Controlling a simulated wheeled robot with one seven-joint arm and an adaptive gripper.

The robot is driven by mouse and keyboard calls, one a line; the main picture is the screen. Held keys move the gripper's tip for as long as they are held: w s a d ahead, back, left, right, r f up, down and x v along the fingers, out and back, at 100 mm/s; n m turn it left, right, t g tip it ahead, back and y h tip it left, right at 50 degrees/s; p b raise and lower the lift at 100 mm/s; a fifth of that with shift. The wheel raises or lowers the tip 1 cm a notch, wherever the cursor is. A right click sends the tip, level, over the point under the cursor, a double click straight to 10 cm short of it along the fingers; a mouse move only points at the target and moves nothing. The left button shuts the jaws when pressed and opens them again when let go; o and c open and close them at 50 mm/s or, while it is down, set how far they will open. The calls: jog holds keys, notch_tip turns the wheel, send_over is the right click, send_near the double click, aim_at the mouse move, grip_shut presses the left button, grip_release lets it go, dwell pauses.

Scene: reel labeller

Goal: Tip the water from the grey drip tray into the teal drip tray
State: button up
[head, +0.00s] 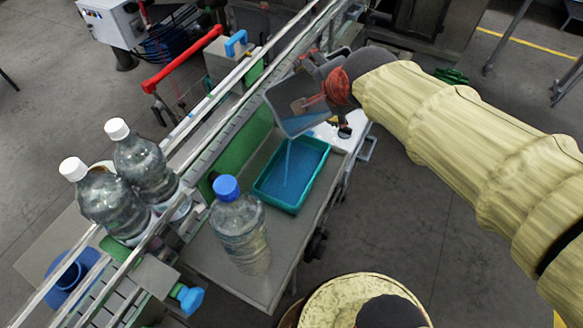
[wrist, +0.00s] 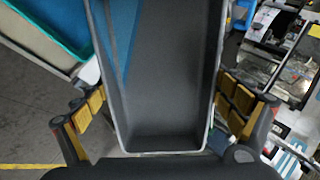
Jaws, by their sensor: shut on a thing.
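The grey drip tray (head: 284,98) is held tilted above the teal drip tray (head: 262,193), lower end towards it. A thin blue stream of water (head: 288,158) runs from the grey tray's low edge into the teal tray, where blue water lies. My gripper (head: 335,86) is shut on the grey tray's raised end. In the wrist view the grey tray (wrist: 165,112) lies between the yellow-padded fingers, with blue water at its far left and a bare grey floor nearer. Part of the teal tray (wrist: 66,32) shows at the upper left.
A blue-capped bottle (head: 240,235) stands on the grey bench just in front of the teal tray. Two white-capped bottles (head: 140,165) stand by the metal rails on the left. A red handle (head: 182,60) is behind the rails. Open floor (head: 410,220) lies right of the bench.

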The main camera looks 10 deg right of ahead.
jog(key=shift+w+r, duration=0.1)
jog(key=shift+w, duration=0.05)
jog(key=shift+b, duration=0.4)
jog(key=t+b, duration=0.1)
jog(key=b, duration=0.1)
jog(key=shift+s+b, duration=0.35)
jog(key=shift+b, duration=0.05)
jog(key=shift+s+b, duration=0.15)
jog(key=shift+b, duration=0.15)
jog(key=shift+r, duration=0.3)
jog(key=shift+f+t+b, duration=0.1)
jog(key=shift+t+b, duration=0.2)
jog(key=shift+b, duration=0.05)
